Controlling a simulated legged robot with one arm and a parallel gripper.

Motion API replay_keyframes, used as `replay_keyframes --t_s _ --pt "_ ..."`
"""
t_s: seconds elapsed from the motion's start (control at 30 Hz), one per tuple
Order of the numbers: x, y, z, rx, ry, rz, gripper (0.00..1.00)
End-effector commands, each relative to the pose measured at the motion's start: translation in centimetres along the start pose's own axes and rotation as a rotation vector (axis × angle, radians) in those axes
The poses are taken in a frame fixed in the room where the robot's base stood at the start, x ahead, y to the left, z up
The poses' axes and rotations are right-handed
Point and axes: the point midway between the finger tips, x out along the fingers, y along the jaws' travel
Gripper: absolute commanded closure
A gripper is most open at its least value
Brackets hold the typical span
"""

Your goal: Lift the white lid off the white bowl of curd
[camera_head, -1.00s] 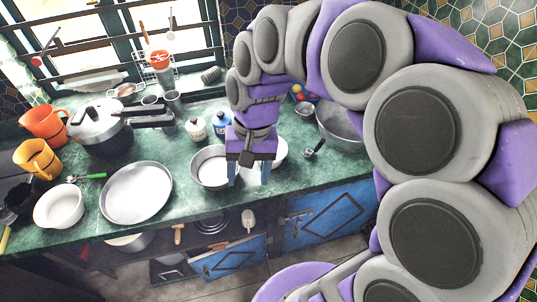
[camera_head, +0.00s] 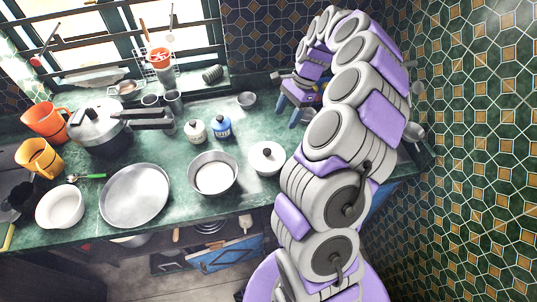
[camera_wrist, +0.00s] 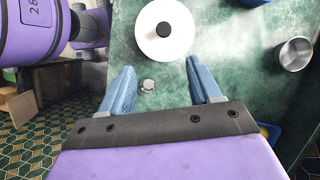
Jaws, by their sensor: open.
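The white lid (camera_head: 258,160) with a black knob covers a round white bowl on the green counter, right of a steel pan with pale contents. The bowl is mostly hidden under the lid. The lid also shows at the top of the wrist view (camera_wrist: 150,42), beyond my fingertips. My gripper (camera_head: 292,118) is over the counter, behind and to the right of the lid, apart from it. In the wrist view my gripper (camera_wrist: 159,66) has its two blue fingers wide apart, with nothing held. A small grey item (camera_wrist: 147,85) shows between the fingers, too small to identify.
The steel pan (camera_head: 214,174) stands close left of the lid. Two small jars (camera_head: 222,126) stand behind the pan. A metal cup (camera_wrist: 294,54) is at the right in the wrist view. A large steel plate (camera_head: 135,195) lies further left. The counter's front edge runs near the lid.

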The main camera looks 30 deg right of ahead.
Motion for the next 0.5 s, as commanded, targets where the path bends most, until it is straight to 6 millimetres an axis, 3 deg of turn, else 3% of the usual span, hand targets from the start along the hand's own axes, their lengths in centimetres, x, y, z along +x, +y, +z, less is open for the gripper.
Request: replay_keyframes --t_s 0.2,0.5 --pt "4.8 -0.1 0.4 -0.005 -0.001 0.002 0.37" --pt "9.5 -0.1 0.1 -0.005 -0.004 0.002 0.37"
